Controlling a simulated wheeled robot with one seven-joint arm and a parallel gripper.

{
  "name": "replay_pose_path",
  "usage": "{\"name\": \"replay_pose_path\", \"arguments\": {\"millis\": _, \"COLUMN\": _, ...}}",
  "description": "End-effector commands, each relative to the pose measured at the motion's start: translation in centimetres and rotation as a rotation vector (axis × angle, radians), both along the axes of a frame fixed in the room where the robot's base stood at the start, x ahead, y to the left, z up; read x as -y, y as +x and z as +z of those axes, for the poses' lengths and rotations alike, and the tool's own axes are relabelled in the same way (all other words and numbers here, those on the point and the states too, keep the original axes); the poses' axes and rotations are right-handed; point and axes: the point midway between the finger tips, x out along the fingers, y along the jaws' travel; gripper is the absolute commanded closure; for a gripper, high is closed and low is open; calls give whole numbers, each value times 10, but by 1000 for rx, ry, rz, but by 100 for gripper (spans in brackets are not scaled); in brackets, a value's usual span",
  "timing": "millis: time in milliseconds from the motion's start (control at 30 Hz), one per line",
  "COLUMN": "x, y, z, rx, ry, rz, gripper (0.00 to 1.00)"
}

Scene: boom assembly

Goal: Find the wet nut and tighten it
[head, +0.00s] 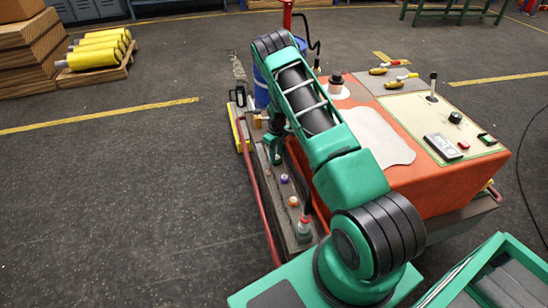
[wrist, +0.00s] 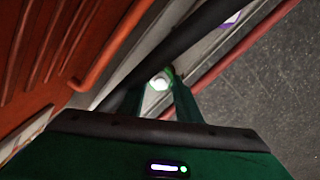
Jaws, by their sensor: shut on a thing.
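My gripper (head: 272,158) is low over the grey boom strip (head: 272,192), mostly behind my arm in the head view. In the wrist view its green fingers (wrist: 165,76) converge, with a bright pale spot between them. A dark bar (wrist: 205,35) crosses at the fingers. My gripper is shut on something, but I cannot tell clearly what. A purple-topped nut-like piece (head: 284,178) and an orange-topped one (head: 293,201) sit on the strip. The purple piece also shows in the wrist view (wrist: 232,20). I cannot tell which nut is wet.
An orange machine housing (head: 450,188) with a control panel (head: 435,118) stands right of the strip. A red rail (head: 254,190) runs along the strip's left side. A blue drum (head: 262,90) stands behind.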

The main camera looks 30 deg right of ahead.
Motion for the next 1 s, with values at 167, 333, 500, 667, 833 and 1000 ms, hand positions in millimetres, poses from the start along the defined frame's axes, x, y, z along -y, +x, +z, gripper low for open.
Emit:
{"name": "replay_pose_path", "arguments": {"millis": 167, "x": 1, "y": 1, "z": 0, "rx": 2, "ry": 3, "rz": -88, "gripper": 92}}
{"name": "replay_pose_path", "arguments": {"millis": 333, "x": 2, "y": 1, "z": 0, "rx": 3, "ry": 3, "rz": -223, "gripper": 92}}
{"name": "replay_pose_path", "arguments": {"millis": 500, "x": 2, "y": 0, "z": 0, "rx": 3, "ry": 2, "rz": -379, "gripper": 92}}
{"name": "replay_pose_path", "arguments": {"millis": 667, "x": 2, "y": 0, "z": 0, "rx": 2, "ry": 2, "rz": -519, "gripper": 92}}
{"name": "replay_pose_path", "arguments": {"millis": 833, "x": 2, "y": 0, "z": 0, "rx": 2, "ry": 2, "rz": -646, "gripper": 92}}
{"name": "replay_pose_path", "arguments": {"millis": 1000, "x": 1, "y": 0, "z": 0, "rx": 1, "ry": 3, "rz": -743, "gripper": 92}}
